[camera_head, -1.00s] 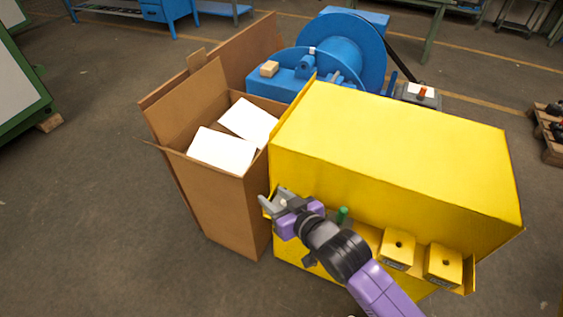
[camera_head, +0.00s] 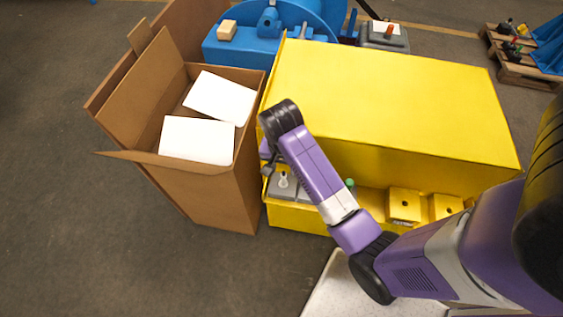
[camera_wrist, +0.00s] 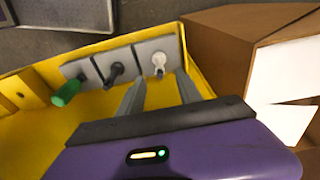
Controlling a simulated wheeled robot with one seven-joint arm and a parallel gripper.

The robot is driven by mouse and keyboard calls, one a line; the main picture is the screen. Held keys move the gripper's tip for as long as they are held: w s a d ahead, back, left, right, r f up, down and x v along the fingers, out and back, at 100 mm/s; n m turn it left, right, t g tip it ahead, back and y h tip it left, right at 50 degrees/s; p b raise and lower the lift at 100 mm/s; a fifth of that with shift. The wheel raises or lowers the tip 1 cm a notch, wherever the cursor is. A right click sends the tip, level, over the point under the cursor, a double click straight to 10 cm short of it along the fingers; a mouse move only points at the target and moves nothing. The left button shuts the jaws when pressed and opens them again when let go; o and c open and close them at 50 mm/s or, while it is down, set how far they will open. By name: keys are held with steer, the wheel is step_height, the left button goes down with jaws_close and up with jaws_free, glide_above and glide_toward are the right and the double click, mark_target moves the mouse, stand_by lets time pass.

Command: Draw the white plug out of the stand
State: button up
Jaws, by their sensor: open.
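The white plug (camera_wrist: 159,63) stands in a grey stand (camera_wrist: 158,46) at the end of the yellow shelf nearest the cardboard box. It also shows in the head view (camera_head: 283,181), just below my wrist. My gripper (camera_wrist: 161,86) is open and empty. In the wrist view its two fingers point toward the plug, one on each side of its line, with the plug just past the tips. I cannot tell how much gap there is. In the head view the fingers are mostly hidden by my arm.
A black plug (camera_wrist: 115,72) and a green plug (camera_wrist: 66,93) stand in the same row. The yellow housing (camera_head: 390,100) rises behind the shelf. Yellow blocks with holes (camera_head: 405,204) sit further right. An open cardboard box (camera_head: 210,185) with white sheets stands close on the left.

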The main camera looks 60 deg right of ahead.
mark_target(283, 175)
steer(key=shift+w+d+f, duration=0.1)
steer(key=shift+d+f, duration=0.1)
steer(key=shift+f, duration=1.55)
steer(key=shift+d+f, duration=0.15)
steer(key=shift+f, duration=1.55)
jaws_close()
